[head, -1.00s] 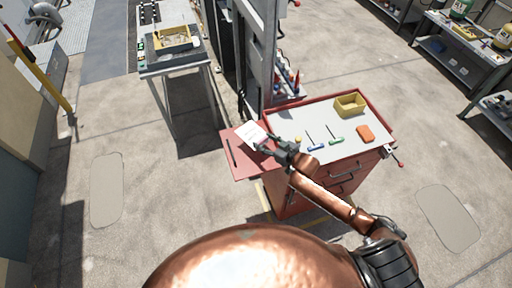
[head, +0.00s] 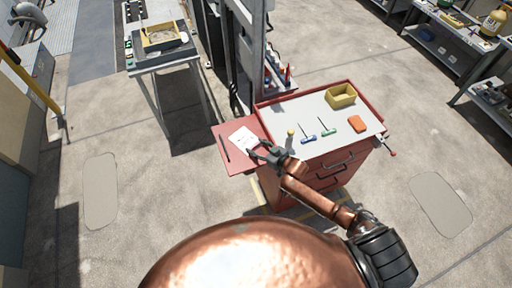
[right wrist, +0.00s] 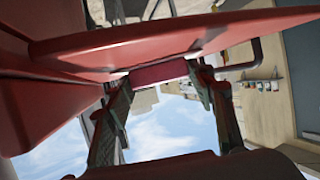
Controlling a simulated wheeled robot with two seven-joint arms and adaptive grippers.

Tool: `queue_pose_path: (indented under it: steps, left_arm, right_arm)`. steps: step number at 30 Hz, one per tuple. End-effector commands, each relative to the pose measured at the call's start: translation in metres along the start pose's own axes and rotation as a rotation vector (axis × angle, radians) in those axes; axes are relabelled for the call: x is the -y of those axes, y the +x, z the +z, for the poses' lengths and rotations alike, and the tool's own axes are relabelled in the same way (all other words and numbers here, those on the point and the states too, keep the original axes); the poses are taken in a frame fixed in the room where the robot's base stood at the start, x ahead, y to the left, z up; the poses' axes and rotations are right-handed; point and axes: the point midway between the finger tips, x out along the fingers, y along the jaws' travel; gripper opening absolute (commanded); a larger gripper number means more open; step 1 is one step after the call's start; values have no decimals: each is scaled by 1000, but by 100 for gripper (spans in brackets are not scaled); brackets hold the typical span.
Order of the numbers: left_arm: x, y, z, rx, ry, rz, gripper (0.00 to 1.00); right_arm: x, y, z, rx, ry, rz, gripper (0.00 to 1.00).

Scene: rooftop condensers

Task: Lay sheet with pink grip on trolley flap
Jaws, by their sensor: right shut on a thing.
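The white sheet (head: 243,139) is over the red trolley flap (head: 222,155), on the left side of the red trolley. It looks nearly flat; I cannot tell whether it fully touches the flap. My right gripper (head: 262,152) is at the sheet's near right edge. In the right wrist view, its two fingers are closed on the pink grip (right wrist: 159,74), close under the red flap edge (right wrist: 220,35). The fingers partly cover the grip in the head view. My left gripper is not in view.
A dark thin rod (head: 224,150) lies along the flap's left part. A tall grey cabinet stands behind. Floor left of the flap is clear.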

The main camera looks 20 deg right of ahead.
Motion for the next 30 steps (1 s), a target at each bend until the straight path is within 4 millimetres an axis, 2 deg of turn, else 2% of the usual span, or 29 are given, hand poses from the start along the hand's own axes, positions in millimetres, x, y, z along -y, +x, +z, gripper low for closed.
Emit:
queue_pose_path:
  steps: [8,19,23,30]
  left_arm:
    - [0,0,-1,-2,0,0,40]
    - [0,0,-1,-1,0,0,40]
    - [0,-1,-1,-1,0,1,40]
    - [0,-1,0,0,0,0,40]
  right_arm:
    - [0,0,1,0,0,0,67]
    - [0,-5,0,1,0,1,67]
    - [0,-23,1,2,1,0,67]
    - [0,-74,1,3,-1,1,67]
